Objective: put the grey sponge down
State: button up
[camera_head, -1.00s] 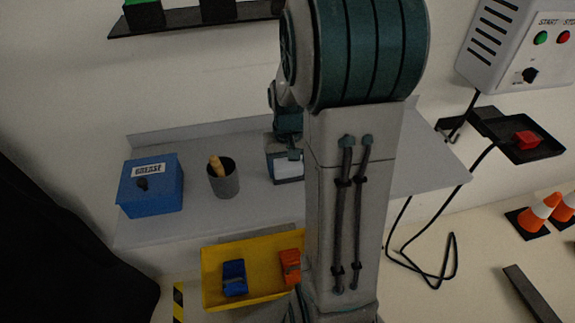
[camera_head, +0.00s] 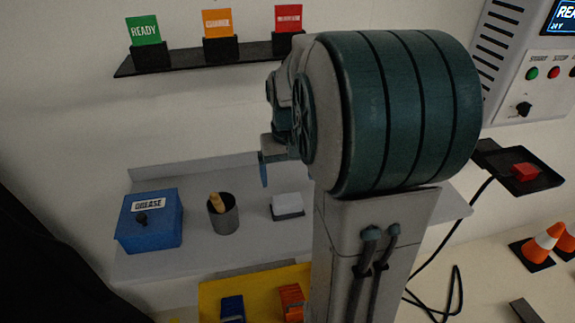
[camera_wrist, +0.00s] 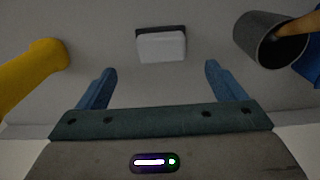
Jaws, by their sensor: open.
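The grey sponge (camera_head: 288,206) is a small pale block with a dark lower layer. It rests on the grey worktop (camera_head: 262,237), right of the cup. In the wrist view the sponge (camera_wrist: 161,47) lies ahead of my gripper (camera_wrist: 160,69), centred between its two blue fingers but beyond their tips. The fingers are wide apart with nothing between them. In the head view my gripper (camera_head: 263,170) is raised above the worktop, clear of the sponge, and only partly shows beside my arm.
A blue grease box (camera_head: 165,235) and a dark cup (camera_head: 224,220) with a wooden-handled tool stand left of the sponge. A yellow tray (camera_head: 262,283) with blue and orange items is at the front. A shelf (camera_head: 180,64) with coloured signs hangs above.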

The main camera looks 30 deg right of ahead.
jog(key=s+a+r+n+t, duration=0.1)
jog(key=s+a+n+t, duration=0.2)
jog(key=s+a, duration=0.9)
dwell(0.4)
